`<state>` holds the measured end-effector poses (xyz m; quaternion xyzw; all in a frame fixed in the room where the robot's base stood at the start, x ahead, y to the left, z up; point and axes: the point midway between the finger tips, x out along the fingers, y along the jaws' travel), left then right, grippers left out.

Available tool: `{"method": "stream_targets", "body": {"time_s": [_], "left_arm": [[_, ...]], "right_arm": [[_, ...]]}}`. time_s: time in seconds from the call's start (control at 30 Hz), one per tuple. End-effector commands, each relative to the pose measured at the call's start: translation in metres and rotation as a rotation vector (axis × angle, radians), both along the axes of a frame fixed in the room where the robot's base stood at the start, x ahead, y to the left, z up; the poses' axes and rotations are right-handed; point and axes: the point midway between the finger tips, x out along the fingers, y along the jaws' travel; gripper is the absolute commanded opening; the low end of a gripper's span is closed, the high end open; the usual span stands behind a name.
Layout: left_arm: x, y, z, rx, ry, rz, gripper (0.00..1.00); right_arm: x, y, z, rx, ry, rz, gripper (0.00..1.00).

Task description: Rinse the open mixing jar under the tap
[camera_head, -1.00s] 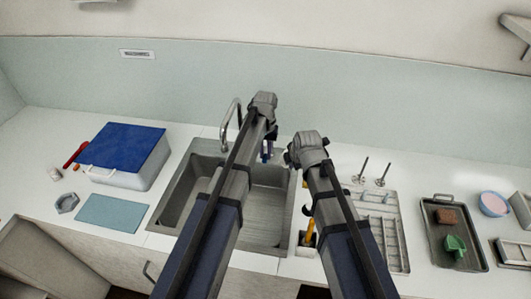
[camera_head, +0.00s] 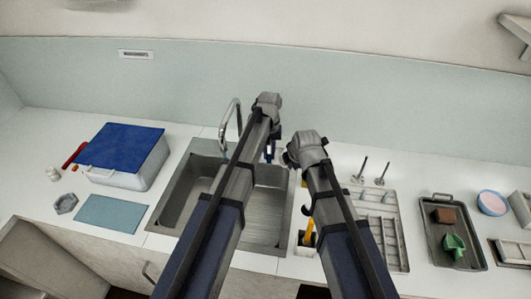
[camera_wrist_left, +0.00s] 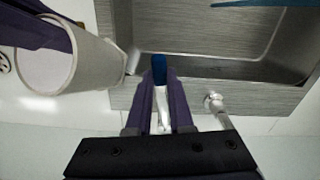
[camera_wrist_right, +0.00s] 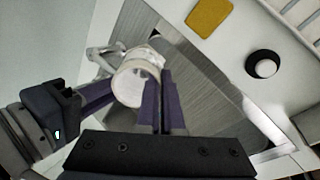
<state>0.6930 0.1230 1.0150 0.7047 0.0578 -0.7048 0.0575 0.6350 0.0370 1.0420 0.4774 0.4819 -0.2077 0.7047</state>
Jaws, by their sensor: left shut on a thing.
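My left gripper (camera_wrist_left: 160,85) is shut on a blue-tipped white handle (camera_wrist_left: 158,68) behind the sink. The handle's blue part also shows beside my left arm in the head view (camera_head: 270,151). My right gripper (camera_wrist_right: 165,75) appears shut on the wall of the open white mixing jar (camera_wrist_right: 137,80), near the tap (camera_wrist_right: 101,57). The jar (camera_wrist_left: 88,62) is tilted in the left wrist view, and my arms hide it in the head view. The arched chrome tap (camera_head: 235,108) stands behind the grey sink (camera_head: 185,190). A thin bluish streak, perhaps water, shows below its spout.
A blue-lidded box (camera_head: 125,150) and a light blue mat (camera_head: 112,213) lie left of the sink. A slotted rack (camera_head: 385,225), a dark tray (camera_head: 470,262) and a pink-filled bowl (camera_head: 492,203) are on the right. My two arms are close together over the sink.

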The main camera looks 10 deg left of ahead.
Motion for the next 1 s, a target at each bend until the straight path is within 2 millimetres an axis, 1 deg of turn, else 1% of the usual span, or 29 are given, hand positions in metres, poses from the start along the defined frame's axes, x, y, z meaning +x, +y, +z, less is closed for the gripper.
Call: {"method": "stream_targets", "body": {"time_s": [0.33,0.37,0.6,0.63,0.87,1.0], "left_arm": [[0.0004,-0.0025,0.0,-0.001,0.0,0.024,0.0],[0.0005,-0.0024,0.0,-0.001,0.0,0.024,0.22],[0.0005,-0.0023,0.0,-0.001,0.0,0.023,0.49],[0.0004,-0.0023,0.0,-0.001,0.0,0.023,0.5],[0.0005,-0.0022,0.0002,-0.001,0.0,0.023,0.5],[0.0005,-0.0022,0.0037,-0.001,0.0,0.023,0.5]], "right_arm": [[0.0,0.0,0.0,0.0,0.0,0.0,0.0],[0.0,0.0,0.0,0.0,0.0,0.0,0.0],[0.0,0.0,0.0,0.0,0.0,0.0,0.0],[0.0,0.0,0.0,0.0,0.0,0.0,0.0],[0.0,0.0,0.0002,0.0,0.0,0.0,0.0],[0.0,0.0,0.0038,0.0,0.0,0.0,0.0]]}}
